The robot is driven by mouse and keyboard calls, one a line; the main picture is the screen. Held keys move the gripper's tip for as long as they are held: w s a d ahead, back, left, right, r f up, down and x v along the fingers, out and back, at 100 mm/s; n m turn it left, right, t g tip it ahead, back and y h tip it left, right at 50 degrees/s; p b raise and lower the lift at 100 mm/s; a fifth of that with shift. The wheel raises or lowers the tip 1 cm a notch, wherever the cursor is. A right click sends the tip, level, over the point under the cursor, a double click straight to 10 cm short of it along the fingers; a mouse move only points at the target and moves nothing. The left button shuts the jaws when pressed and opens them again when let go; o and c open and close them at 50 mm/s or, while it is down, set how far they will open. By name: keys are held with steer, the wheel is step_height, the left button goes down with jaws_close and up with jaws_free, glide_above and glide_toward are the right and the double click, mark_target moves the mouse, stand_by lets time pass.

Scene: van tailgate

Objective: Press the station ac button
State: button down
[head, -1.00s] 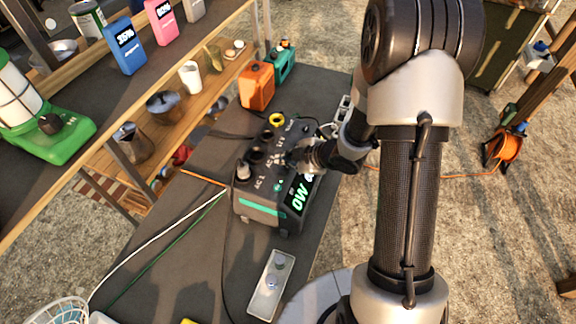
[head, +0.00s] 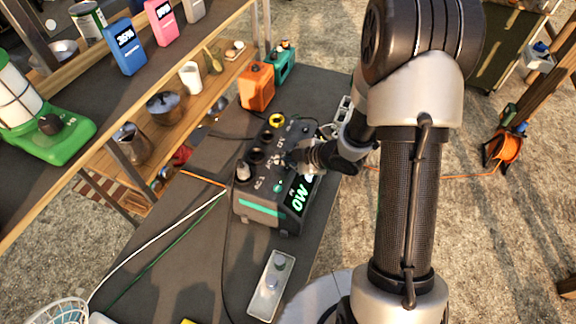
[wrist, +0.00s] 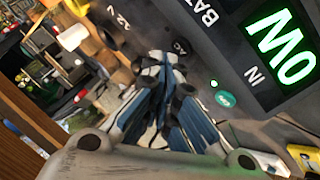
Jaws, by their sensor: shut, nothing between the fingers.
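The power station (head: 262,208) is a dark box with a teal stripe, sitting on the dark table. Its lit green display (head: 299,194) reads 0W; the display also shows large in the wrist view (wrist: 282,45). My gripper (wrist: 163,66) is shut and empty, its blue-grey fingers pointing at the station's panel. The fingertips are right beside the printed AC label (wrist: 181,47) and cover the spot under it, so the AC button is hidden. I cannot tell if they touch it. A small green light (wrist: 213,82) and a round teal button (wrist: 227,98) show right of the fingers.
Orange (head: 257,86) and teal (head: 281,63) canisters stand behind the station. White and green cables cross the table to the left. A wooden shelf (head: 180,105) with cups and pots stands at the left.

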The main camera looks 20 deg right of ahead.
mark_target(287, 169)
steer(key=shift+f, duration=0.1)
steer(key=shift+f+b, duration=0.35)
steer(key=shift+b, duration=0.05)
steer(key=shift+f, duration=0.15)
stand_by(0.4)
steer(key=shift+r+p, duration=0.4)
steer(key=shift+r, duration=0.2)
steer(key=shift+r, duration=0.1)
step_height(287, 169, up, 6)
steer(key=p, duration=0.5)
stand_by(0.4)
